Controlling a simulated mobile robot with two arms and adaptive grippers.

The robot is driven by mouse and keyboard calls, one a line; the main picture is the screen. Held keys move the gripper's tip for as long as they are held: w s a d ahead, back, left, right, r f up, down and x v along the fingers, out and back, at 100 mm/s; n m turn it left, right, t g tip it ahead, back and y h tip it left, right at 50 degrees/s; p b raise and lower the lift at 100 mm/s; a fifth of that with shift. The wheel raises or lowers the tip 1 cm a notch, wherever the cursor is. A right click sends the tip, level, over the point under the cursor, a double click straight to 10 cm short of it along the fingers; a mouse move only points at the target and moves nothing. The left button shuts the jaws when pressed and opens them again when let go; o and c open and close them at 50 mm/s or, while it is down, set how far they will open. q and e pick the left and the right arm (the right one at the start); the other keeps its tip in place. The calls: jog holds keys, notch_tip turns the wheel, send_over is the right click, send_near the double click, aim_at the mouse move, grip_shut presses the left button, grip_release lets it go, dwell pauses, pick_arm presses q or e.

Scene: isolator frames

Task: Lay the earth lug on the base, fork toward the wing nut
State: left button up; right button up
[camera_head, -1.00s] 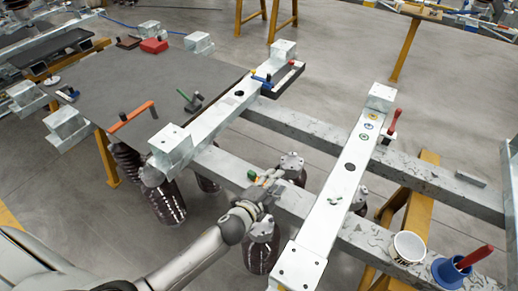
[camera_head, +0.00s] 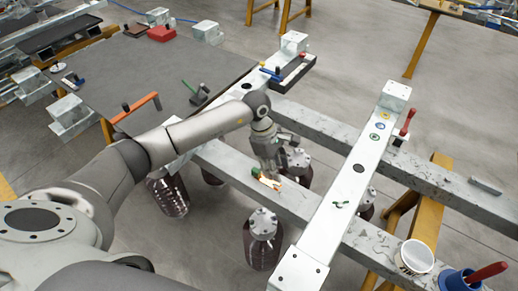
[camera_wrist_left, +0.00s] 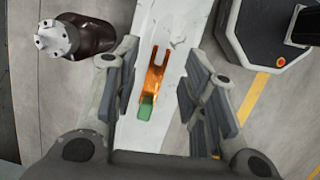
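The earth lug (camera_head: 266,180), a copper fork with a green sleeve, lies on the grey galvanised beam (camera_head: 225,166). In the left wrist view the lug (camera_wrist_left: 154,80) lies along the pale beam, fork toward the picture's top and green end toward me. My left gripper (camera_head: 270,166) points down just above the lug. In the left wrist view its fingers (camera_wrist_left: 158,85) are apart on either side of the lug with gaps. A small dark green item (camera_head: 341,204) sits on the white crossing beam; I cannot tell whether it is the wing nut. My right gripper is not in view.
The white beam (camera_head: 322,226) bears several coloured ring marks. Dark insulators with metal caps (camera_head: 263,225) stand beside and below the beams. A white cup (camera_head: 414,257) and a blue holder with a red handle (camera_head: 460,281) are at lower right. A grey table (camera_head: 180,75) holds tools.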

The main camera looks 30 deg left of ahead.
aim_at(256, 170)
pick_arm(q)
jog(key=a+y, duration=0.1)
jog(key=a, duration=0.1)
jog(key=a+r+y, duration=0.1)
jog(key=a, duration=0.2)
jog(key=w+a+y, duration=0.1)
jog(key=a, duration=0.1)
jog(key=shift+w+a+r+m, duration=0.1)
jog(key=shift+a+r+m, duration=0.1)
jog(key=shift+m, duration=0.2)
jog(key=shift+a+f, duration=0.1)
jog(key=shift+f, duration=0.05)
notch_tip(256, 170, down, 7)
jog(key=b, duration=0.4)
jog(key=shift+b, duration=0.3)
jog(key=shift+f+b, duration=0.6)
jog(key=shift+b, duration=0.15)
grip_shut()
jog(key=shift+r, duration=0.15)
